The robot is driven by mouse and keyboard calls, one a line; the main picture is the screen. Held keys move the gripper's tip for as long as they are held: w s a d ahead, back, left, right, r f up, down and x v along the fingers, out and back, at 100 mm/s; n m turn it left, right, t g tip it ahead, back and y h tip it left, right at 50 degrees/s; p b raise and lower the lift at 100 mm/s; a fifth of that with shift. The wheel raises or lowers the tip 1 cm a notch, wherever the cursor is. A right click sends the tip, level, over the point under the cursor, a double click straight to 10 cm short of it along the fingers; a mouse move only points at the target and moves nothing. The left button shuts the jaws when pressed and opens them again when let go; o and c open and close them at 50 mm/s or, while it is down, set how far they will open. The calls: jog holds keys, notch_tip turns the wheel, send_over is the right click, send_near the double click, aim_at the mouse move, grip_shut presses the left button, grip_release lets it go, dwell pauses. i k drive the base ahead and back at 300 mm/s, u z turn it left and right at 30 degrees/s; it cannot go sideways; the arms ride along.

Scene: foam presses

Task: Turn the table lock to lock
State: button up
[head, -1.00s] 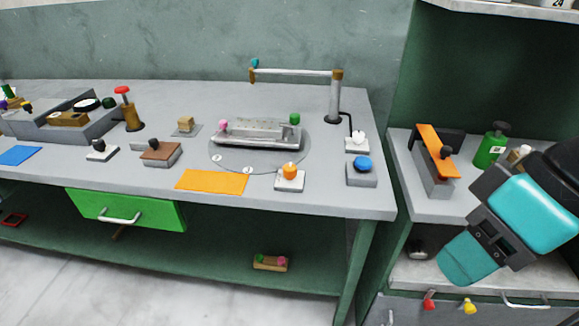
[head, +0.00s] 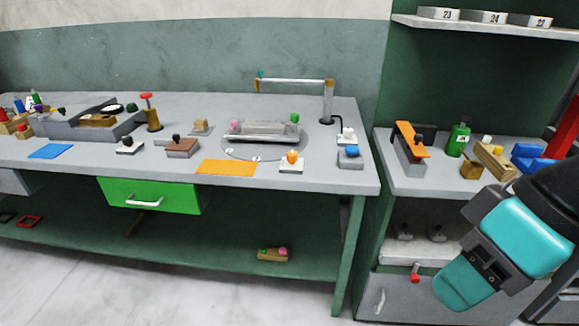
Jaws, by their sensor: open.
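A round turntable (head: 234,152) is set in the grey bench top, with a grey metal fixture (head: 262,131) on it carrying a pink and a green knob. At its front right edge is an orange knob on a white base (head: 291,165). This looks like the table lock, but I cannot be sure, nor read which way it is turned. My teal and black arm hangs at the lower right, well apart from the bench controls. My gripper's fingers cannot be made out.
A blue button box (head: 350,159) and a post with a horizontal bar (head: 327,102) stand right of the turntable. An orange mat (head: 226,167) lies in front. A green drawer (head: 150,195) is below. A side bench (head: 399,182) stands at right. Floor in front is clear.

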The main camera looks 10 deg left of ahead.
aim_at(291, 157)
jog(key=u, duration=0.4)
jog(key=i, duration=1.15)
jog(key=u, duration=0.2)
